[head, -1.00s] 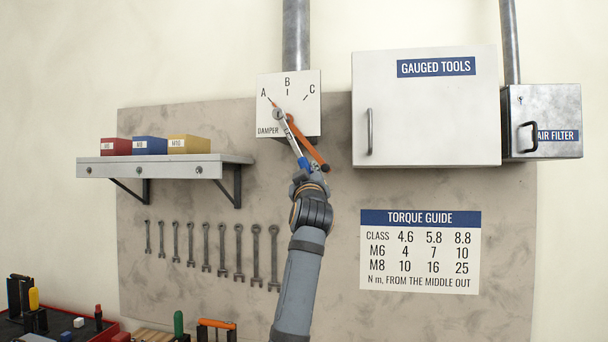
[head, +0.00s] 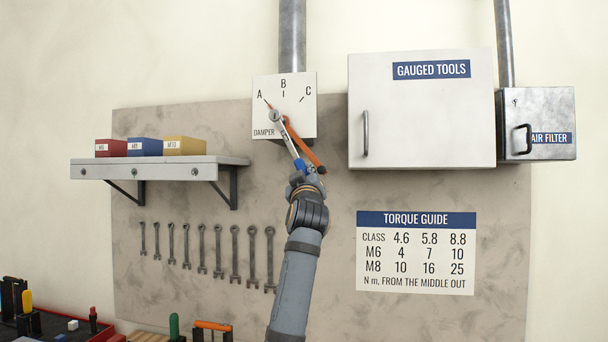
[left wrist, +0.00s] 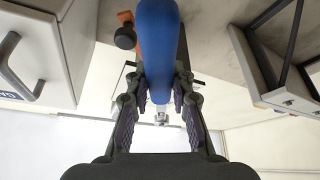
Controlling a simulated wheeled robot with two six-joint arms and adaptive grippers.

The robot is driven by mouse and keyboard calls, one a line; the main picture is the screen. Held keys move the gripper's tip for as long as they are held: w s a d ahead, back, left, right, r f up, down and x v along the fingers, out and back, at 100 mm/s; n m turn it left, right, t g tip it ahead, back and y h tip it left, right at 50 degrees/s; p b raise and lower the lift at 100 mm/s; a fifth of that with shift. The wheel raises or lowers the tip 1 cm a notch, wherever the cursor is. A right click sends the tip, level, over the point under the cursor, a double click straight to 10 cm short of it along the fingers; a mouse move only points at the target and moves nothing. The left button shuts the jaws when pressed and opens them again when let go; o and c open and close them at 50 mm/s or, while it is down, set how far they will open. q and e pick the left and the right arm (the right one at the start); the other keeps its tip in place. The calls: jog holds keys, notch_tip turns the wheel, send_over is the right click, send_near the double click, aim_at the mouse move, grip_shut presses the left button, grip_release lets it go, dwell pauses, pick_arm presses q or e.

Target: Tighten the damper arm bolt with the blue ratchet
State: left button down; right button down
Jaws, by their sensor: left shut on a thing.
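The white damper plate (head: 299,125), marked A, B, C and DAMPER, is on the wall under a grey duct. Its orange damper arm (head: 306,146) slants down to the right and ends in a dark knob. The blue ratchet (head: 288,138) has its head at the round pivot below the A mark, where the bolt itself is hidden. My left gripper (head: 303,172) is shut on its blue handle below the plate. In the left wrist view the blue handle (left wrist: 157,45) runs between the fingers of my left gripper (left wrist: 158,105), with the orange arm and dark knob beside it.
The gauged tools cabinet (head: 420,125) stands just right of the plate. A shelf (head: 215,161) with red, blue and yellow boxes is at the left, above several hanging wrenches (head: 218,250). A torque guide (head: 416,255) hangs at lower right. Tools fill the lower left corner.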

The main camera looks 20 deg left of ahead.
pick_arm(q)
jog(key=shift+w+a+r+p, duration=0.1)
jog(key=shift+w+a+p, duration=0.05)
jog(key=shift+w+p, duration=0.25)
jog(key=shift+w, duration=0.1)
